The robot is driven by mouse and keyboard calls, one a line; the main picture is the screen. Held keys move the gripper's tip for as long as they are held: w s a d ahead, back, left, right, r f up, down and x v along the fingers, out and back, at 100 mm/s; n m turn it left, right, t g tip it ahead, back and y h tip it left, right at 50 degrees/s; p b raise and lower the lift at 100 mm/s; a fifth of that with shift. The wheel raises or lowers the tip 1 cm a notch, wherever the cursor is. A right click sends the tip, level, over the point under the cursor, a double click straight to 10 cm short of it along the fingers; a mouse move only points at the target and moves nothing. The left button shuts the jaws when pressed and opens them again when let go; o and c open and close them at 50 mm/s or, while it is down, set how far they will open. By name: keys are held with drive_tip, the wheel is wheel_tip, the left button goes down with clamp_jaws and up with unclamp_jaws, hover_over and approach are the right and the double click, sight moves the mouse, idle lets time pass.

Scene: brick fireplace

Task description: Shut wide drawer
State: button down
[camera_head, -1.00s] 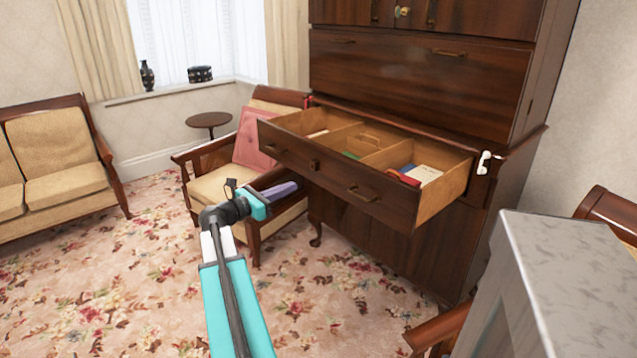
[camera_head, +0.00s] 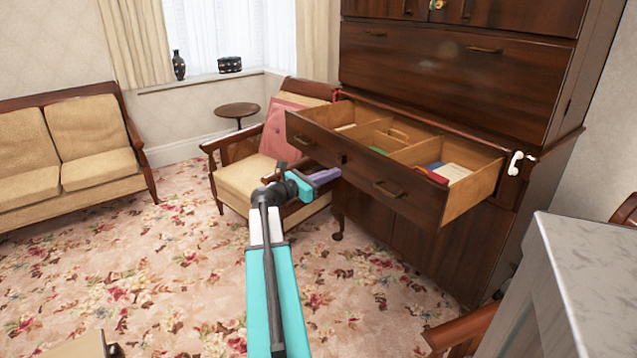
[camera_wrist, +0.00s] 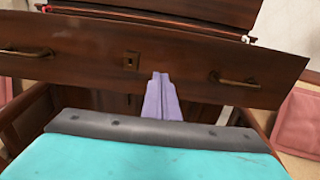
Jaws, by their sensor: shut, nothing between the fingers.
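The wide dark-wood drawer (camera_head: 415,205) stands pulled out of the tall cabinet. Its front has two brass handles and a central lock plate. Its divided inside holds books or papers, some red, blue and green. My gripper (camera_head: 328,175), with pale purple fingers, is shut and empty, in front of the drawer front near its middle. In the wrist view the fingers (camera_wrist: 160,85) point at the drawer front (camera_wrist: 185,70), just right of the lock plate (camera_wrist: 132,60). I cannot tell whether the fingertips touch the wood.
A cushioned armchair (camera_head: 240,180) stands left of the cabinet (camera_head: 450,75), close beside my gripper. A small round table (camera_head: 237,110) and a sofa (camera_head: 90,145) are farther left. A grey-topped block (camera_head: 590,265) stands front right. Patterned carpet (camera_head: 130,260) is open at left.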

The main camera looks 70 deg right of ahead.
sight(355, 165)
drive_tip(key=shift+x, duration=3.35)
